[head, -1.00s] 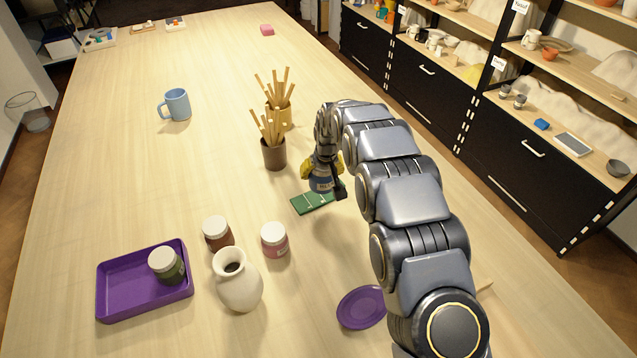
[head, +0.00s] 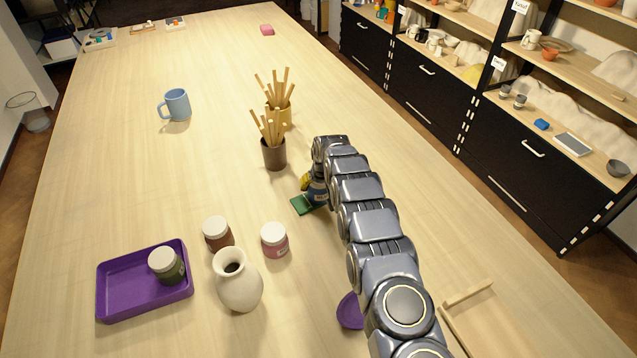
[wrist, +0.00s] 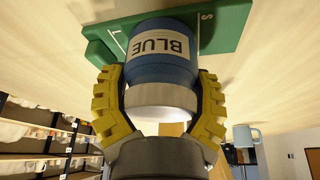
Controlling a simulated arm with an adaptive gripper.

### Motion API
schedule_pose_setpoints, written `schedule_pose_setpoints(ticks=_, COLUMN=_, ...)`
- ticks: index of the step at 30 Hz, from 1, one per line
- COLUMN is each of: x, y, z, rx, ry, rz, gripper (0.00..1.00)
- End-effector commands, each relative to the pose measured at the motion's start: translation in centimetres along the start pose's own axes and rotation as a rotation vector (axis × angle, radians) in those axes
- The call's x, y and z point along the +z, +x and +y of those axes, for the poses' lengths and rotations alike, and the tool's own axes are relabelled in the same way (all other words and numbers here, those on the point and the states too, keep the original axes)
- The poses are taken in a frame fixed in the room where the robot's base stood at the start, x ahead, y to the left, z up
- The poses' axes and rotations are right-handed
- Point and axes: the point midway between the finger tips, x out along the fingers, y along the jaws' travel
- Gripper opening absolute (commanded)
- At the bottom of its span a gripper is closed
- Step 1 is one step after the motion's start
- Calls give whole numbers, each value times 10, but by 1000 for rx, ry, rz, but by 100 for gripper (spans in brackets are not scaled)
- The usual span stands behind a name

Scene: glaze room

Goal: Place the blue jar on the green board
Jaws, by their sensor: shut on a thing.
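The blue jar (wrist: 160,55), with a white lid and a label reading BLUE, is between the two yellow fingers of my gripper (wrist: 160,78), which is shut on it. In the head view the jar (head: 317,192) is partly hidden by my gripper (head: 311,186) and arm. The green board (head: 301,205) lies flat on the table under the jar, its right part hidden by my arm. In the wrist view the board (wrist: 225,28) shows white lines and letters beside the jar's base. I cannot tell whether the base touches the board.
Brown (head: 274,155) and yellow (head: 285,117) pots of sticks stand behind the board. A red-pink jar (head: 274,241), a brown jar (head: 217,234), a white vase (head: 239,284) and a purple tray (head: 119,309) are at front left. A purple plate (head: 349,312) is partly behind my arm.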

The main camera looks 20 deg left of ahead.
Motion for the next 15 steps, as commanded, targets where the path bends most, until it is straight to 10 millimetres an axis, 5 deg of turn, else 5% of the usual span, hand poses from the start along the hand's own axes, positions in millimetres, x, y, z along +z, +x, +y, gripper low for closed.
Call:
schedule_pose_setpoints(ticks=9, x=-1, y=1, z=0, rx=0, ry=-1, rz=5, gripper=33)
schedule_pose_setpoints(ticks=10, x=-1, y=1, z=-1, rx=-1, ry=-2, rz=5, gripper=79)
schedule_pose_setpoints(ticks=11, x=-1, y=1, z=-1, rx=-1, ry=-1, rz=5, gripper=92)
schedule_pose_setpoints(ticks=12, x=-1, y=1, z=-1, rx=-1, ry=-1, rz=5, gripper=100)
schedule_pose_setpoints(ticks=15, x=-1, y=1, z=-1, rx=-1, ry=-1, rz=4, gripper=100)
